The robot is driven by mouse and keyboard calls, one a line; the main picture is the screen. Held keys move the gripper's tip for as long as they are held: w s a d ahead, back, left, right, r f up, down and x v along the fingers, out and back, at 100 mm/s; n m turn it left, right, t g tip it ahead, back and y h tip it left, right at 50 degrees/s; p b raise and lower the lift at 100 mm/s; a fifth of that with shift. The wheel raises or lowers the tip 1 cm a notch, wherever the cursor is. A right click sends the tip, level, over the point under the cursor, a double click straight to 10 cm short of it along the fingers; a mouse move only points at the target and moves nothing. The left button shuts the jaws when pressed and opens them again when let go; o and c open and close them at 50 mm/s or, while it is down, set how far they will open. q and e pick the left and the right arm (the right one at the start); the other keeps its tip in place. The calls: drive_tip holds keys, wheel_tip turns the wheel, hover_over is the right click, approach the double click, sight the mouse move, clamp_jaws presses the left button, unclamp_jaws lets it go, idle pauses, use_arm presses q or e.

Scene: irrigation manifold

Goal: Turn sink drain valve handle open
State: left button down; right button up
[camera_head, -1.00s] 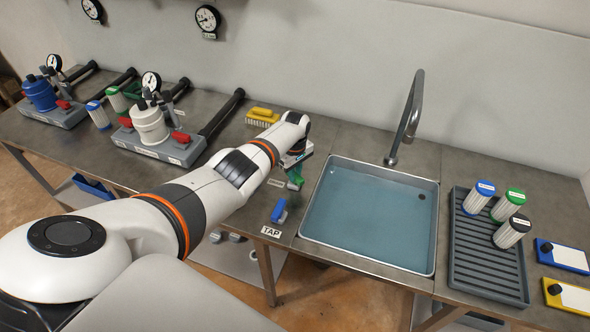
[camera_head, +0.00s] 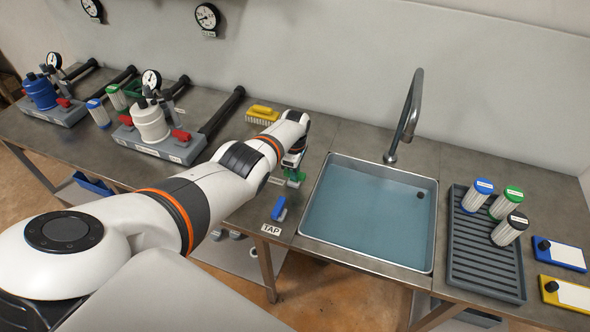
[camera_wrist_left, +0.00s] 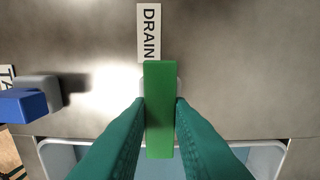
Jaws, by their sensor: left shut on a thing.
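The green drain valve handle (camera_wrist_left: 159,105) stands beside the DRAIN label (camera_wrist_left: 149,32) in the left wrist view, its bar pointing from the label towards the sink. My left gripper (camera_wrist_left: 160,112) has its two teal fingers on either side of the bar, shut on it. In the head view my left gripper (camera_head: 292,168) is at the worktop just left of the sink (camera_head: 367,215), and mostly hides the handle. The sink holds bluish water, with a dark drain hole at its right. My right gripper is not in view.
A blue tap handle (camera_head: 279,208) with a TAP label stands close in front of my left gripper. A metal faucet (camera_head: 405,120) rises behind the sink. A yellow brush (camera_head: 262,114) lies behind my wrist. A dark ribbed tray (camera_head: 487,260) with filter cartridges is right of the sink.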

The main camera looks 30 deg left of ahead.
use_arm(q)
drive_tip(key=shift+a, duration=0.1)
drive_tip(key=c, duration=1.3)
unclamp_jaws()
wheel_tip(320, 180, up, 6)
drive_tip(key=p, duration=0.4)
wheel_tip(320, 180, up, 6)
